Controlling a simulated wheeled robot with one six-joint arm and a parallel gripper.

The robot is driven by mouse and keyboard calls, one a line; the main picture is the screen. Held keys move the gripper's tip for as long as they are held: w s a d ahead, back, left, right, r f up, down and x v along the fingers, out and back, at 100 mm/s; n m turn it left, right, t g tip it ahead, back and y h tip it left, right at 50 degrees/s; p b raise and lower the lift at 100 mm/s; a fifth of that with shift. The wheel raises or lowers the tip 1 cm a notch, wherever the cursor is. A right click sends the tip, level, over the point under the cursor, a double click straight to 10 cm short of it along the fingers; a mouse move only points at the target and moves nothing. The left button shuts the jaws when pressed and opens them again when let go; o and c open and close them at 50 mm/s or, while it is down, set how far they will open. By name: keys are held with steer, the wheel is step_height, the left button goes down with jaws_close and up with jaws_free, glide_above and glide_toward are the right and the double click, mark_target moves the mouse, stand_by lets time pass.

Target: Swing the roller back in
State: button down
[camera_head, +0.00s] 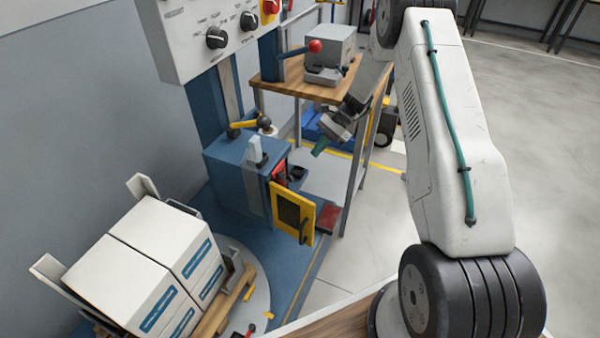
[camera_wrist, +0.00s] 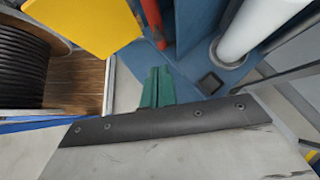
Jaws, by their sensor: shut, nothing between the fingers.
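The blue wrapper carriage (camera_head: 232,172) stands on its mast at centre left. Its yellow door (camera_head: 293,212), with a dark window, hangs open and also shows in the wrist view (camera_wrist: 85,25). A red part (camera_head: 279,171) sits in the carriage opening behind the door. A red bar (camera_wrist: 153,22) and a white cylinder (camera_wrist: 262,22) show in the wrist view. I cannot tell for sure which of these is the roller. My gripper (camera_head: 320,146) has green fingers, which are together and empty in the wrist view (camera_wrist: 158,88). It is right of the carriage, apart from the door.
A wooden-topped table (camera_head: 296,84) with a grey machine stands behind my gripper. White boxes (camera_head: 145,260) stand on a pallet on the turntable at lower left. A control panel (camera_head: 205,35) is above the carriage. Open floor (camera_head: 545,130) lies to the right.

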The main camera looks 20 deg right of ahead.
stand_by(0.3)
steer(key=x, duration=1)
steer(key=shift+s, duration=0.2)
